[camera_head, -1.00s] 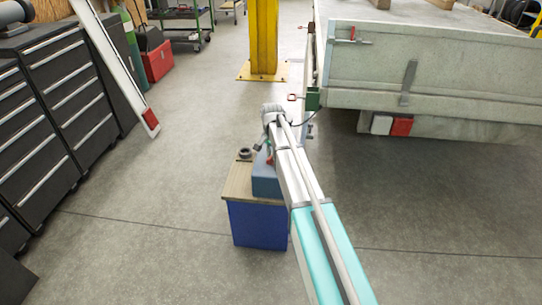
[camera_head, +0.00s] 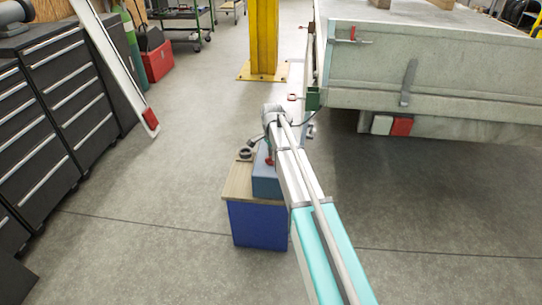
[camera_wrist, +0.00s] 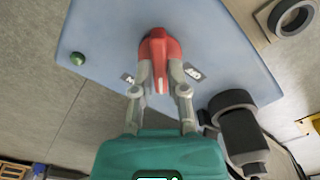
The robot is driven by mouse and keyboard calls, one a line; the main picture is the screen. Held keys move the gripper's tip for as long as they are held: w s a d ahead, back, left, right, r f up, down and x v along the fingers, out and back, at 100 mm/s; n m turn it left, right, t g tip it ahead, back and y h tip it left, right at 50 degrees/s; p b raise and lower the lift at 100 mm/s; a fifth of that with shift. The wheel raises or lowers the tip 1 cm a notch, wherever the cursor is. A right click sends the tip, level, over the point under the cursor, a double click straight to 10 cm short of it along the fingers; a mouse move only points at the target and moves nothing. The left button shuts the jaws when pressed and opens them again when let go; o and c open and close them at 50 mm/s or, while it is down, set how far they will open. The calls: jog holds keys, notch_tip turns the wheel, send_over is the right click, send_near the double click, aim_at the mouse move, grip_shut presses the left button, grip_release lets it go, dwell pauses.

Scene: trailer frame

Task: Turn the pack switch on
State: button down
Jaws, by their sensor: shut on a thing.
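The pack switch has a red handle (camera_wrist: 159,48) on the blue-grey top of a box (camera_wrist: 215,45). My gripper (camera_wrist: 160,80) has both fingers closed on the sides of this handle in the wrist view. A small white label (camera_wrist: 194,72) with dark letters sits right of the handle, and another (camera_wrist: 128,78) sits left, partly behind a finger. I cannot tell which position the switch is in. In the head view the blue-grey box (camera_head: 265,182) stands on a small bench, with a bit of red (camera_head: 268,161) showing beside my wrist.
A green button (camera_wrist: 78,58) is on the box top. The grey trailer (camera_head: 430,60) stands to the right, a yellow post (camera_head: 264,40) behind. Dark drawer cabinets (camera_head: 50,110) line the left; the floor between is clear.

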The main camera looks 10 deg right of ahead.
jog(key=shift+m, duration=0.5)
jog(key=m, duration=0.3)
jog(key=shift+m, duration=1.1)
jog(key=shift+a, duration=0.1)
jog(key=shift+m, duration=1.5)
jog(key=c, duration=0.6)
grip_release()
jog(key=shift+o, duration=0.2)
